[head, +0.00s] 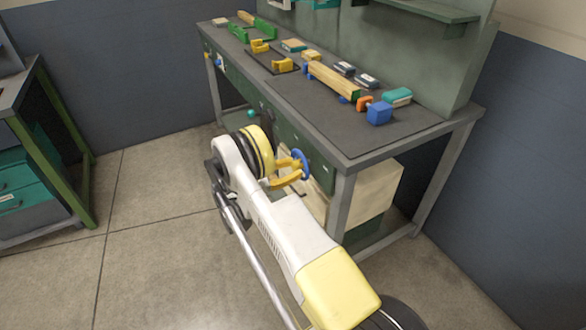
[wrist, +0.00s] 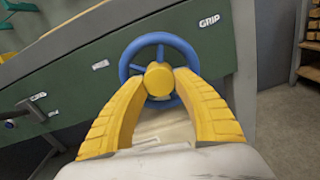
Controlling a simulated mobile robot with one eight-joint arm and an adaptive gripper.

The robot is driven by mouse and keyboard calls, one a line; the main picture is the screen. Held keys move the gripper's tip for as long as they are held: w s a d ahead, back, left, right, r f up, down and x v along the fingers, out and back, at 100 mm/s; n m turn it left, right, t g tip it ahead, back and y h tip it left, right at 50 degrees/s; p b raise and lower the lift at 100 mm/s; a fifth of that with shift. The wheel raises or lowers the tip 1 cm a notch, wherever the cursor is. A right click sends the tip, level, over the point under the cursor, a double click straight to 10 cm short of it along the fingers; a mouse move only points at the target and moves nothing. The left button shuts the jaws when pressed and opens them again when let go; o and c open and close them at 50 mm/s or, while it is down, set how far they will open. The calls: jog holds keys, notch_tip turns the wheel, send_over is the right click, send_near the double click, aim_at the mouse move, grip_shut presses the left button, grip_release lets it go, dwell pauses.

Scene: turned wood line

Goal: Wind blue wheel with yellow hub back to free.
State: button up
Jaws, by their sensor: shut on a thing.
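The blue wheel (wrist: 127,61) with its yellow hub (wrist: 158,79) is mounted on the green front panel of the workbench. In the head view the wheel (head: 305,163) shows at the bench's front, partly behind my gripper. My gripper (head: 291,162) has yellow fingers that reach to the wheel from the front. In the wrist view the fingers of my gripper (wrist: 158,82) close in on both sides of the yellow hub, shut on it. The lower part of the wheel is partly hidden by the fingers.
The bench top (head: 310,118) holds a long wooden piece (head: 333,80), a blue block (head: 379,113) and several small parts. A "GRIP" label (wrist: 209,21) is on the panel above right of the wheel. A pale box (head: 375,195) stands under the bench. Open floor lies left.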

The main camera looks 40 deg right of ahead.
jog(key=shift+s+n, duration=0.1)
jog(key=shift+n, duration=2.2)
jog(key=o, duration=1.2)
jog(key=v, duration=1.2)
